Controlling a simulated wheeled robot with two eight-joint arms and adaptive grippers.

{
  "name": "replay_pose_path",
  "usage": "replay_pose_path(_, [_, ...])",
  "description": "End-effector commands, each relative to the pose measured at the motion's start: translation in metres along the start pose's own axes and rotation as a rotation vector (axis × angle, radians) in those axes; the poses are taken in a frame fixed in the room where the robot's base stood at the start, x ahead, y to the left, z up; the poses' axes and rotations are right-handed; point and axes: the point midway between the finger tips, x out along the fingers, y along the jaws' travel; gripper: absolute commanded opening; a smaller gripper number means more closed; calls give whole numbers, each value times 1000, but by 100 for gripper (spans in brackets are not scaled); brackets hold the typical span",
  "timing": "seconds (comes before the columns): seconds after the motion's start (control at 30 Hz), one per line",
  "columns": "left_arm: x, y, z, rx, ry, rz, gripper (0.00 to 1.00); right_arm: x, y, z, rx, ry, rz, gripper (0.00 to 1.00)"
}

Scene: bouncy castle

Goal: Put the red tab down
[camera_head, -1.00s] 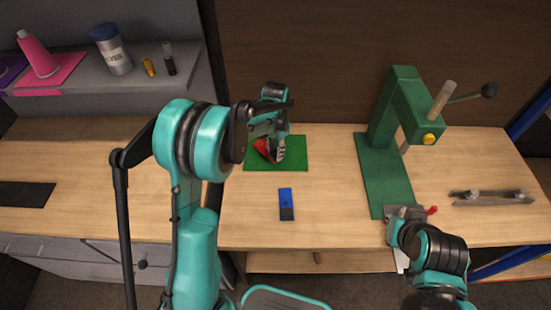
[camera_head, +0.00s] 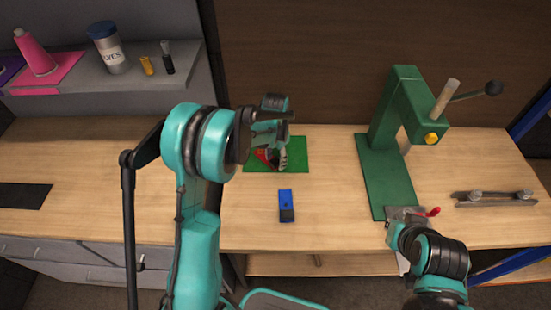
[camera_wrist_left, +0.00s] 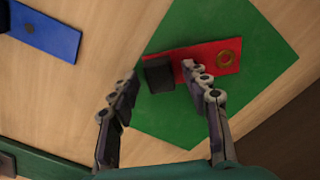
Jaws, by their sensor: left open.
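The red tab (camera_wrist_left: 215,60), with a brass-coloured ring near one end and a black block (camera_wrist_left: 158,75) at the other, appears to lie on the green mat (camera_wrist_left: 180,118). In the head view the red tab (camera_head: 263,155) is mostly hidden by my left gripper (camera_head: 277,162), which is low over the mat (camera_head: 298,160). In the left wrist view my left gripper (camera_wrist_left: 160,72) is open, its fingers either side of the black block; I cannot tell if they touch it. My right gripper (camera_head: 405,220) is by the front of the green press, its fingers unclear.
A blue tab (camera_head: 285,199) with a dark end lies in front of the mat. The green press (camera_head: 380,165) stands to the right, with a small red piece (camera_head: 433,212) near its front. A metal bar (camera_head: 495,199) lies farther right. The wood between mat and press is clear.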

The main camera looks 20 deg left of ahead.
Motion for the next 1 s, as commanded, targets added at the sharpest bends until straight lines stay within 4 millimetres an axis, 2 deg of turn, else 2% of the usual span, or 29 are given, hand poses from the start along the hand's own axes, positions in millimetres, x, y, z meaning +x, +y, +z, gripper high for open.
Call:
replay_pose_path(0.17, [-12,0,0,0,0,0,47,-5,0,-4,0,0,0,0])
replay_pose_path(0.6, [-103,0,0,0,0,0,47,-28,0,-20,0,0,0,0])
replay_pose_path(0.87, [-127,2,3,-6,7,-4,47,-31,0,-22,0,0,0,0])
replay_pose_path(1.0, [-148,11,18,-44,48,-26,47,-31,0,-22,0,0,0,0])
